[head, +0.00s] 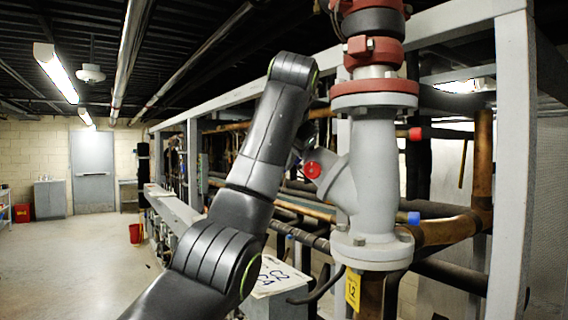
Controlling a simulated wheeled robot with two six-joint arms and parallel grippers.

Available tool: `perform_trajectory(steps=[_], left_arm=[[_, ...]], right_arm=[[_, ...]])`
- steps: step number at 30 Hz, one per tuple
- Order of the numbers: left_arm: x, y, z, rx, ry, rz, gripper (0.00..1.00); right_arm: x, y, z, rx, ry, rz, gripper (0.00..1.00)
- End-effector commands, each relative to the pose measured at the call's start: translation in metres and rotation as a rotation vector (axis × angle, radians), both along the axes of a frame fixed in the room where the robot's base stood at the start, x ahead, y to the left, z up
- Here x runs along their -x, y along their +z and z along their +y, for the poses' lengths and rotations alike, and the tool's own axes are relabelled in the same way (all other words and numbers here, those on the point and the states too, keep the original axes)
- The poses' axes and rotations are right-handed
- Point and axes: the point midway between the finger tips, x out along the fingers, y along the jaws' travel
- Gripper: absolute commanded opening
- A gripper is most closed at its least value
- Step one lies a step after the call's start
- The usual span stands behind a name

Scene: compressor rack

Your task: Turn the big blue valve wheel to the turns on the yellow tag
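A yellow tag (353,288) hangs below the lower flange of the grey valve body. Its dark marking looks like "12" but is too small to read surely. I see no big blue valve wheel in the head view; only a small blue cap (413,218) shows beside the pipe. The grey valve body (374,165) stands upright with an angled branch ending in a red disc (312,170). My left arm rises from the bottom and bends over near that branch. Its gripper end is mostly hidden behind the arm, so its fingers cannot be made out. My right gripper is out of view.
Red flanges (374,93) join the pipe above. A grey frame post (513,160) stands at the right. Copper and dark pipes run behind the valve. A white sign (277,275) lies low beside my arm. A red bucket (135,233) stands at the left, where the floor is open.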

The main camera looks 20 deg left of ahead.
Motion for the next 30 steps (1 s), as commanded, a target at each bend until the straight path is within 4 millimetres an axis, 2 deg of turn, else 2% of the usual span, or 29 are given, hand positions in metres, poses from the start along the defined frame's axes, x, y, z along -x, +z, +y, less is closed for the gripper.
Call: perform_trajectory(steps=[13,24,30], left_arm=[[0.004,0.009,-0.004,-0.024,0.103,0.156,0.00],[0.006,0.016,-0.007,-0.051,0.204,0.317,0.00],[0.006,0.016,-0.009,-0.060,0.236,0.367,0.00]], right_arm=[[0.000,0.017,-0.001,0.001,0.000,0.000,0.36],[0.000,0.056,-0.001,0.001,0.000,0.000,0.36],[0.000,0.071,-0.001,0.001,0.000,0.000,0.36]])
